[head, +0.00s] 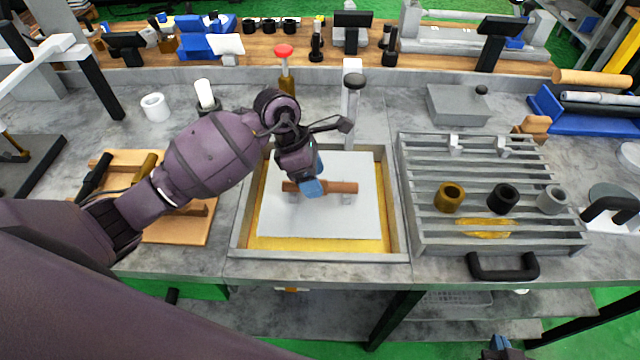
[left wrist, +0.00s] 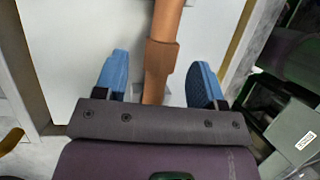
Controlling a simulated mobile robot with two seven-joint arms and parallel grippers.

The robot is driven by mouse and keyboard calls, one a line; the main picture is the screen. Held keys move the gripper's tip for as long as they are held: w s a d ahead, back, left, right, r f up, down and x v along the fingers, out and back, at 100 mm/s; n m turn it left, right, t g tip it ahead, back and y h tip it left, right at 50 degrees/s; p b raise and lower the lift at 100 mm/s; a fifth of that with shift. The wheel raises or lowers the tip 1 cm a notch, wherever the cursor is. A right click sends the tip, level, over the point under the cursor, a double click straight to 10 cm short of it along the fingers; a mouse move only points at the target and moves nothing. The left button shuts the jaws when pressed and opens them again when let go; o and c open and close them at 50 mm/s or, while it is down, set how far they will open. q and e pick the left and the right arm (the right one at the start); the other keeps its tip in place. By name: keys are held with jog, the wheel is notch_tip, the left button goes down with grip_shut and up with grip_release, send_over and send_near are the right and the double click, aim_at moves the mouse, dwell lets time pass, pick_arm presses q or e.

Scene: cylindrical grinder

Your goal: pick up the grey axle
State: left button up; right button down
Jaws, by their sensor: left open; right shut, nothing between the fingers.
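A copper-brown stepped axle (head: 335,187) lies on small grey supports on the white plate (head: 350,222) in the framed tray. My left gripper (head: 315,177) is over its left part, open. In the left wrist view, the open blue fingers (left wrist: 160,80) stand on either side of the brown axle (left wrist: 163,55), with a gap on each side. A grey, silvery rod (head: 598,98), possibly the grey axle, lies on a blue rack at the far right. My right gripper (head: 501,345) is at the bottom edge, shut, empty and mostly cut off.
The tray frame (head: 398,205) surrounds the plate. A slatted grey rack (head: 415,165) with brown, black and grey rings stands to the right. A red-topped post (head: 284,60) and a black-knobbed post (head: 353,95) rise behind the tray. A wooden board (head: 185,230) lies left.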

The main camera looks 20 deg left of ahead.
pick_arm(q)
jog(key=shift+x, duration=1.05)
grip_shut()
jog(key=shift+r, duration=0.15)
